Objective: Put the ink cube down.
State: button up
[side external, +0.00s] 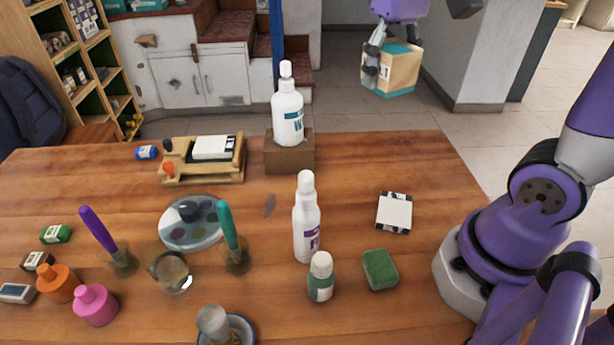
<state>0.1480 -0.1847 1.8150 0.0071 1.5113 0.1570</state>
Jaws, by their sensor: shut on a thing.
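The ink cube (398,70), a tan box with teal at its top and bottom and a dark mark on one side, is held up at the top of the side external view. My gripper (374,66) is shut on it at its left side. The cube appears slightly tilted and is high in the picture, clear of the tabletop, with floor and a grey pillar behind it. Only one grey finger shows clearly; the other is hidden by the cube.
The wooden table (350,165) has bare room at its back right. A white spray bottle (288,115) stands on a brown block (290,160). Another white bottle (307,225), a white square pad (395,212) and a green sponge (380,268) stand nearer. Several jars and bottles crowd the left.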

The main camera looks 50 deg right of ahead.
jog(key=a+n, duration=0.6)
jog(key=a, duration=0.8)
jog(key=n, duration=0.7)
send_over(301, 331)
notch_tip(301, 331, down, 22)
jog(key=shift+r, duration=0.1)
jog(key=o, duration=1.2)
notch_tip(301, 331, up, 12)
jog(key=shift+s+r, duration=0.1)
